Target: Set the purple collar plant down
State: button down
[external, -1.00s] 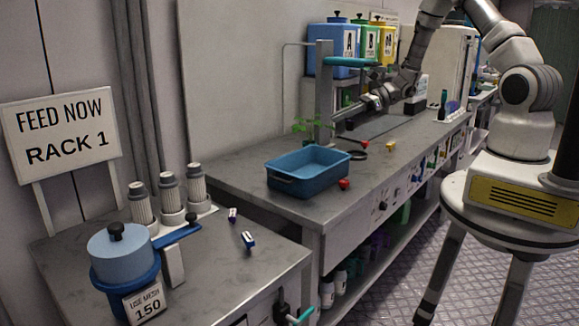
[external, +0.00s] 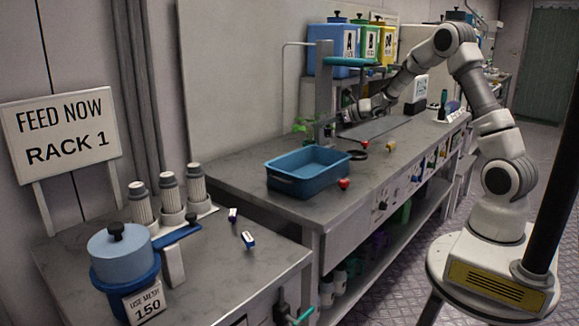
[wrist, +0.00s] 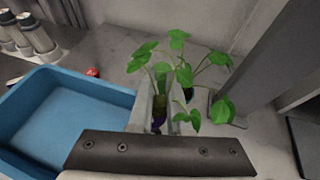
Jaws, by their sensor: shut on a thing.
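The purple collar plant (wrist: 158,124) stands between the fingers of my gripper (wrist: 160,108) in the wrist view, its dark purple collar low between them and green leaves above. My gripper is shut on it. In the external view green leaves (external: 302,125) show behind the blue tray, and my gripper (external: 346,115) is just right of them, partly hidden by the grey post. I cannot tell whether the plant's base touches the bench. Leaves of what may be a second plant (wrist: 186,76), with a dark base, show just beyond my gripper.
The blue tray (external: 272,176) is close on the left of my gripper. A grey post (external: 324,85) with a teal bar stands close on the right. A red-knobbed item (external: 344,184), a black ring (external: 357,155) and a yellow piece (external: 390,147) lie on the bench.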

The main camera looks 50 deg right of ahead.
jog(key=w+d+m+h+b, duration=0.3)
jog(key=w+h+b, duration=0.1)
jog(key=b, duration=0.3)
jog(key=w+a+f+b, duration=0.1)
jog(key=w+a+f, duration=0.1)
jog(key=a, duration=0.1)
jog(key=w+a+f+b, duration=0.2)
jog(key=a, duration=0.1)
jog(key=w+a+f+b, duration=0.2)
jog(key=a, duration=0.1)
jog(key=shift+w+a+f, duration=0.15)
jog(key=shift+f, duration=0.05)
notch_tip(320, 180, down, 4)
jog(key=shift+r+b, duration=0.1)
jog(key=shift+b, duration=0.95)
jog(key=shift+f+b, duration=0.35)
jog(key=shift+f, duration=0.2)
